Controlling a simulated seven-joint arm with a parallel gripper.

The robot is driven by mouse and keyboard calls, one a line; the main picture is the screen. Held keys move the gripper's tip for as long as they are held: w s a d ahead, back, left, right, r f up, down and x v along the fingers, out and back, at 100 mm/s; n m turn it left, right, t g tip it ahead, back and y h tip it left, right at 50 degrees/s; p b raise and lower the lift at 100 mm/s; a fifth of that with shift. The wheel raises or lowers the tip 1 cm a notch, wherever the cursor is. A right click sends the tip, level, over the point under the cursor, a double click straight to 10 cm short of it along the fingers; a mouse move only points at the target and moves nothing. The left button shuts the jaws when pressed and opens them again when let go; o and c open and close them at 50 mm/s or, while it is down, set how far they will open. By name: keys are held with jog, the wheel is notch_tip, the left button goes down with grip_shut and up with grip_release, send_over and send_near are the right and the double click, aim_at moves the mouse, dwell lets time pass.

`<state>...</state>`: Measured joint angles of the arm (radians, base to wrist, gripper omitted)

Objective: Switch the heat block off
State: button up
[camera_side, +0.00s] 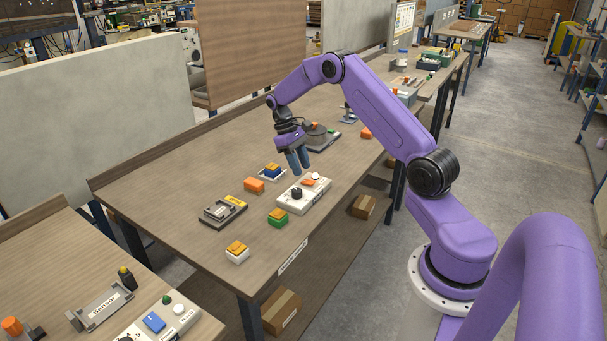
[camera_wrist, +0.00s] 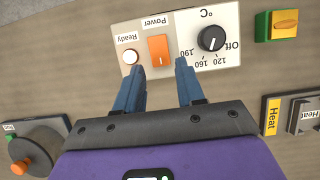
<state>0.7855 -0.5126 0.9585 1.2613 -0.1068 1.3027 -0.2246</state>
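A pale control box (camera_side: 312,196) lies on the table below my gripper (camera_side: 299,166). In the wrist view the control box (camera_wrist: 178,22) shows an orange Power switch (camera_wrist: 158,49), a white round Ready lamp (camera_wrist: 130,57) and a black knob (camera_wrist: 211,38) with Off, 120, 160 and 190 marks. I cannot tell the knob's exact setting. The blue fingers of my gripper (camera_wrist: 160,65) are apart and empty, with the Power switch between and just beyond their tips in the picture.
Around the box stand an orange block (camera_side: 254,186), a blue-and-orange stack (camera_side: 272,171), a green-and-orange stack (camera_side: 278,217) and a white-and-orange stack (camera_side: 237,252). A round grey device (camera_side: 316,138) stands behind the gripper. Bare tabletop (camera_side: 180,180) is at the left.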

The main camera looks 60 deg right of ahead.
aim_at(307, 181)
jog(key=shift+x, duration=1.75)
grip_shut()
jog(key=shift+s+r+t, duration=0.15)
jog(key=shift+s+t, duration=0.15)
jog(key=shift+t, duration=0.7)
jog(key=shift+s+r+t, duration=0.1)
jog(key=shift+s+t, duration=0.2)
jog(key=shift+t, duration=0.7)
